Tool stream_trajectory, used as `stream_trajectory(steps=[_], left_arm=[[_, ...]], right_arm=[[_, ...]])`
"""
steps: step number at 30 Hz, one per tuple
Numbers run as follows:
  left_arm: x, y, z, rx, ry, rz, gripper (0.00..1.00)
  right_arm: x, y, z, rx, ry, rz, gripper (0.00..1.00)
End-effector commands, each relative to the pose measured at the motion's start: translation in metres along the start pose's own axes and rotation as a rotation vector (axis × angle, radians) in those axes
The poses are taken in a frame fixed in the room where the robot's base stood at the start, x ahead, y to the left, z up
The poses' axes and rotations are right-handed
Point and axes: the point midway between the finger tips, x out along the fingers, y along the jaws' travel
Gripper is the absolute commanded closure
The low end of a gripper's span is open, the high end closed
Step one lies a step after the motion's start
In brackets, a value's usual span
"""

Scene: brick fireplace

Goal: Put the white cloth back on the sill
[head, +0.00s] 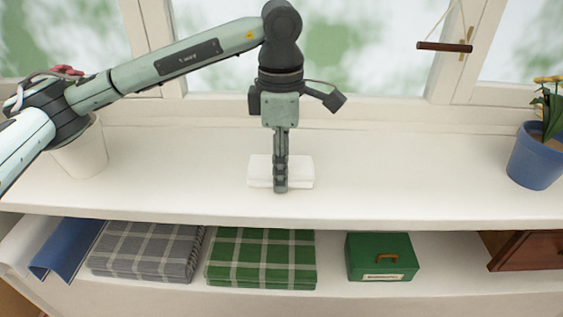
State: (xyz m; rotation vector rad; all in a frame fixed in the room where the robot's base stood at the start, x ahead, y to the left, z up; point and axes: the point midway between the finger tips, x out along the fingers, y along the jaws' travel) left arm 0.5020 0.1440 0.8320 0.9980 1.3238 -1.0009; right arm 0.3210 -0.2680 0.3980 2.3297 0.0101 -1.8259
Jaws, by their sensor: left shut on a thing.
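The white cloth (301,173) is a small folded block. It is on or just above the white sill (420,180), near the middle; I cannot tell whether it touches the sill. My left gripper (280,188) points straight down at the cloth, shut on it, and hides its middle. My right gripper is not in view.
A white pot (84,152) stands at the left of the sill, partly behind my arm. A blue pot (538,158) with a plant stands at the right. The shelf below holds a grey plaid blanket (147,250), a green plaid blanket (262,257) and a green box (382,257). The sill between is clear.

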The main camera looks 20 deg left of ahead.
Motion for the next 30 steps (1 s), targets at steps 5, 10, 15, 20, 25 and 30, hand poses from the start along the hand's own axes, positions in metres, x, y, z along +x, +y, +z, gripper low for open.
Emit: stream_trajectory(steps=[5, 10, 15, 20, 25, 30], left_arm=[[0.0, 0.0, 0.0, 0.0, 0.0, 0.0, 0.99], [0.002, 0.0, 0.0, 0.0, 0.0, 0.0, 0.99], [0.001, 0.0, 0.0, 0.0, 0.0, 0.0, 0.33], [0.001, 0.0, 0.0, 0.0, 0.0, 0.0, 0.32], [0.0, 0.0, 0.0, 0.0, 0.0, 0.0, 0.32], [-0.016, 0.001, 0.001, 0.001, -0.003, 0.003, 0.32]], right_arm=[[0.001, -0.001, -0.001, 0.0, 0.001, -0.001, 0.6], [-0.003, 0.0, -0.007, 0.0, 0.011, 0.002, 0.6], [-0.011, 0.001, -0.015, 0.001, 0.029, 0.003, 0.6], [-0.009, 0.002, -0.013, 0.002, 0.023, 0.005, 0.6], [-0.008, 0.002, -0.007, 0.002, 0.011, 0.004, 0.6], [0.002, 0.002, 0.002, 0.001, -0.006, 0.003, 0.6]])
